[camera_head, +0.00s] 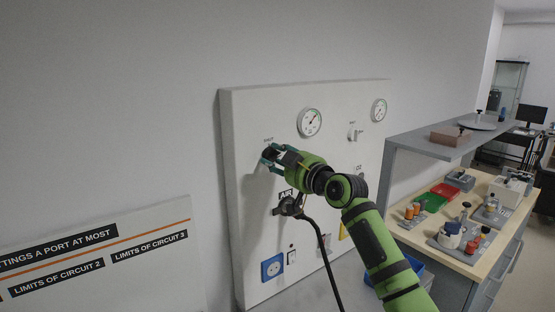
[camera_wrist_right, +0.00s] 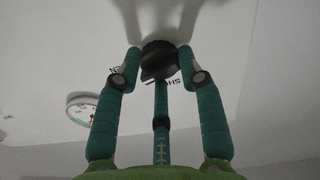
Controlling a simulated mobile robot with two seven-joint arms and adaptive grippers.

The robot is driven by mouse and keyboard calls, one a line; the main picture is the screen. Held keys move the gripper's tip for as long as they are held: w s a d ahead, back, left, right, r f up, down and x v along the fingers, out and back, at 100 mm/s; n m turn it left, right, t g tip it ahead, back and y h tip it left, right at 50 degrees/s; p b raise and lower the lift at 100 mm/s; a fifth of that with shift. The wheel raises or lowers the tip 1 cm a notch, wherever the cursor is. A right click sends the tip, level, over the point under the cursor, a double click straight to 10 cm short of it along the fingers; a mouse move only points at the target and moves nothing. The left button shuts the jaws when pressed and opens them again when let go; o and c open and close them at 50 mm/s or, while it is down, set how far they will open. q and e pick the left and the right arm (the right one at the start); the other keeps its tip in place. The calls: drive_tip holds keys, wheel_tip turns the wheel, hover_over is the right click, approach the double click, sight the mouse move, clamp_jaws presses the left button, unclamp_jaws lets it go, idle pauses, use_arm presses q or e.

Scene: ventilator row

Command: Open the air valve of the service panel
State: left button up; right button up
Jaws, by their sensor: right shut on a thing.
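The service panel (camera_head: 238,120) is a pale board on the wall. My right gripper (camera_head: 268,157) is at its left part, above the AIR label (camera_head: 285,194). In the right wrist view, my right gripper (camera_wrist_right: 160,72) has its green fingers closed around the dark knob of the air valve (camera_wrist_right: 158,58). Parts of the lettering SHUT and OPEN show on either side of the knob. In the head view the fingers mostly hide the knob. My left gripper is not in view.
Two round gauges (camera_head: 310,122) (camera_head: 379,110) sit on the panel, with another valve (camera_head: 355,131) between them. A black hose (camera_head: 323,250) hangs from a fitting below the AIR label. A blue socket (camera_head: 272,267) is lower left. A cluttered workbench (camera_head: 469,267) stands at right.

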drive_tip(key=shift+r+m, duration=0.2)
drive_tip(key=shift+m, duration=1.3)
drive_tip(key=o, duration=1.2)
drive_tip(key=shift+c, duration=0.2)
drive_tip(key=shift+f, duration=0.1)
drive_tip(key=shift+s+d+f, duration=0.1)
drive_tip(key=shift+s, duration=0.05)
drive_tip(key=v, duration=1.1)
drive_tip(key=shift+s+d, duration=0.15)
drive_tip(key=shift+s, duration=0.1)
